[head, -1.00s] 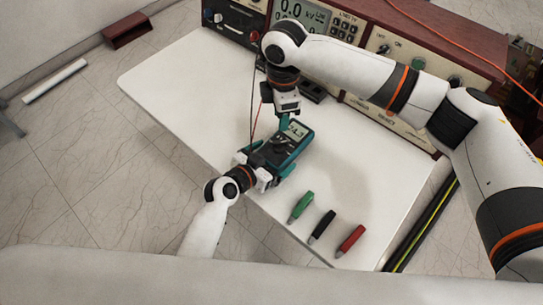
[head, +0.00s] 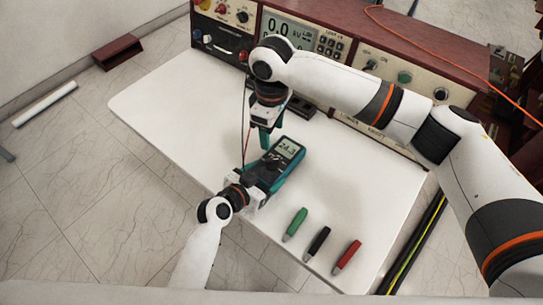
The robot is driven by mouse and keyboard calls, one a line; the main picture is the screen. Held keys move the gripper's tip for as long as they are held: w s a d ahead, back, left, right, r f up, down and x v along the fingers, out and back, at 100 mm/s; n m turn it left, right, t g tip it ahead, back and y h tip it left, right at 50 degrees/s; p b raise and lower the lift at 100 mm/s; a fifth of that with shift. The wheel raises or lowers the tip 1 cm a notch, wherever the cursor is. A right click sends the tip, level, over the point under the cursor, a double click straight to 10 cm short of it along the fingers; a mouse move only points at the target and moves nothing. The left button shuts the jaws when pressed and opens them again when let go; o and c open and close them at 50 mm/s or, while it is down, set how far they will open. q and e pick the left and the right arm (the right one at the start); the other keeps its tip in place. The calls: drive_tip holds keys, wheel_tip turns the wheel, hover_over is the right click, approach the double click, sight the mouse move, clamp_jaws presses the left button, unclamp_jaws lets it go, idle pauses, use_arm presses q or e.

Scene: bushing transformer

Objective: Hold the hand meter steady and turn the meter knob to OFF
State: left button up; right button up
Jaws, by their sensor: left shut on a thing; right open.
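The hand meter (head: 281,165) is a dark handheld unit with a teal casing and a lit display at its upper end, held tilted above the white table's near edge. My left gripper (head: 250,192) is shut on its lower end. The meter's knob, on the dark face below the display, is too small for its setting to be read. My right gripper (head: 265,138) is open, pointing down just left of the meter's display end; no contact is visible.
The white table (head: 370,185) carries a green pen-like probe (head: 296,224), a black one (head: 317,243) and a red one (head: 346,256). A large instrument console (head: 290,28) stands along the back. Thin leads hang behind my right gripper.

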sight(272, 160)
wheel_tip(272, 160, down, 11)
drive_tip(key=m, duration=1.1)
drive_tip(key=shift+r+m, duration=0.2)
drive_tip(key=shift+m, duration=0.1)
drive_tip(key=c, duration=1)
